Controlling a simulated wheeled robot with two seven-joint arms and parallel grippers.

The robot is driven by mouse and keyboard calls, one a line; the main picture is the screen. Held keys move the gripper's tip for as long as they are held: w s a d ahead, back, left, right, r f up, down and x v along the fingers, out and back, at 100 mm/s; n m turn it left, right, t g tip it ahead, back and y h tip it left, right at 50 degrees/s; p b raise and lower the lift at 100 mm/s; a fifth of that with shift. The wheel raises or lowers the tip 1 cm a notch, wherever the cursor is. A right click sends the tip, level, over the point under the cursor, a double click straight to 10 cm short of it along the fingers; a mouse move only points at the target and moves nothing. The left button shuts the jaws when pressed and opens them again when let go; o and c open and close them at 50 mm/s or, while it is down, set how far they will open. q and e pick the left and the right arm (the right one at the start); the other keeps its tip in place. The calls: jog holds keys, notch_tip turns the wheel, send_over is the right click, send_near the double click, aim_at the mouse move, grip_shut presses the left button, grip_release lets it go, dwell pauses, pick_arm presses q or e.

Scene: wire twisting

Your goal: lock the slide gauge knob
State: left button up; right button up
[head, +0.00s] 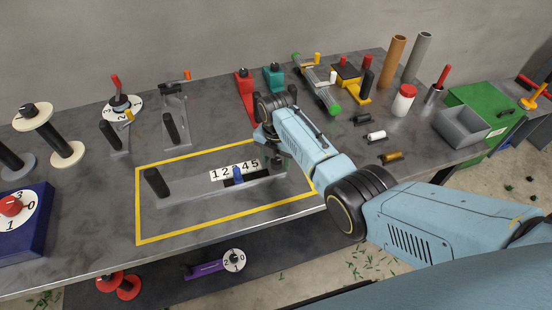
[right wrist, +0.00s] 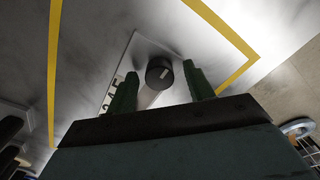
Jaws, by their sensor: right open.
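The slide gauge (head: 205,190) is a grey bar with a black upright handle (head: 157,182) at its left end and a white number scale (head: 222,172). A blue slider (head: 238,174) stands by the scale's right part. The gauge knob (right wrist: 159,72) is round and black with a pale line across its top. My right gripper (head: 277,160) is over the gauge's right end and hides the knob in the head view. In the right wrist view the open right gripper (right wrist: 161,88) has a green finger on each side of the knob, with gaps. My left gripper is out of view.
A yellow outline (head: 140,215) surrounds the gauge on the grey table. Red and teal tools (head: 273,78) stand behind my right arm. A blue box with a red dial (head: 20,225) is at left.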

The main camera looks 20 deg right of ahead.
jog(key=c, duration=1)
